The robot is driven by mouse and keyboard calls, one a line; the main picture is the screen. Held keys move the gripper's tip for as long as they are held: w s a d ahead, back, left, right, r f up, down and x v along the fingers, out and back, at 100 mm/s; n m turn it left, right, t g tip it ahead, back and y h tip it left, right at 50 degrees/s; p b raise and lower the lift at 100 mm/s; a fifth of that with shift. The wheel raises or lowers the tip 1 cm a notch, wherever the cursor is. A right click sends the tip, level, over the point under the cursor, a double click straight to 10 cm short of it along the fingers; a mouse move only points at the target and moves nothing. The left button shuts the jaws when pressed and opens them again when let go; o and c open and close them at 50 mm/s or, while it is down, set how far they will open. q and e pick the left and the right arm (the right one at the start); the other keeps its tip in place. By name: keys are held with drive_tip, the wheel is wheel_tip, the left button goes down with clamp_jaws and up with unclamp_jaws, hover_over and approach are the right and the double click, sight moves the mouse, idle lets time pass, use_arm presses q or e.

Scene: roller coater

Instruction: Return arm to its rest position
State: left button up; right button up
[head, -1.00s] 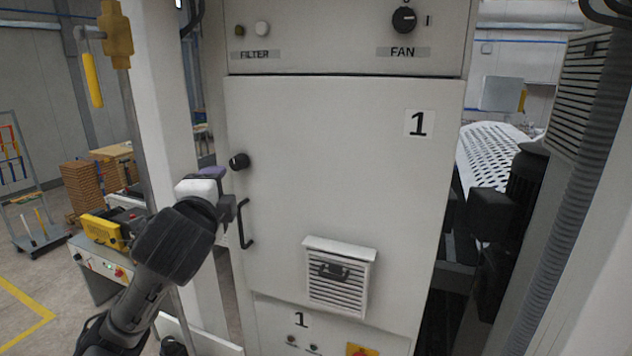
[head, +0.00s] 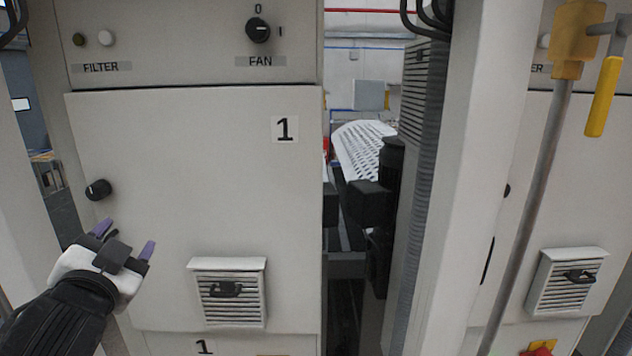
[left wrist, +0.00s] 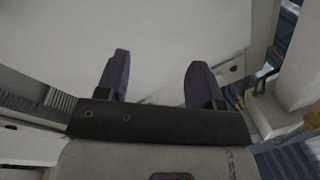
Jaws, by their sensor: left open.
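My left gripper (head: 124,240) is at the lower left of the head view, in front of the grey cabinet door (head: 200,150) marked 1. Its two purple fingers are spread apart with nothing between them. In the left wrist view the gripper (left wrist: 158,84) also shows open and empty, with a pale flat surface beyond the fingers. The black round knob (head: 98,189) on the door is just above and left of the fingers. The door handle seen before is hidden now. My right gripper is not in view.
The panel above the door carries the fan switch (head: 258,30) and the filter buttons. A vented box (head: 228,290) sticks out low on the door. A white post (head: 490,150), a grey pole and a yellow-handled lever (head: 603,97) stand at the right. A second vented cabinet is behind them.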

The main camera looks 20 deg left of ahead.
use_arm(q)
drive_tip(key=s+d+f+m+g+h, duration=0.15)
drive_tip(key=d+f+h, duration=0.35)
drive_tip(key=f, duration=1)
drive_tip(key=w+d+f+g+h, duration=0.1)
drive_tip(key=d+f+g+h, duration=0.15)
drive_tip(key=d+f, duration=0.85)
drive_tip(key=s+d+f+g+h, duration=0.1)
drive_tip(key=s+f+g, duration=0.3)
drive_tip(key=s+f, duration=0.7)
drive_tip(key=s+d+f+n+g+h+p, duration=0.1)
drive_tip(key=s+d+f+g, duration=0.2)
drive_tip(key=s+f, duration=0.8)
wheel_tip(320, 180, down, 2)
drive_tip(key=shift+s+d+f+g, duration=0.25)
drive_tip(key=shift+s+g, duration=0.05)
drive_tip(key=shift+g, duration=0.6)
drive_tip(key=shift+n, duration=0.25)
drive_tip(key=shift+o, duration=0.4)
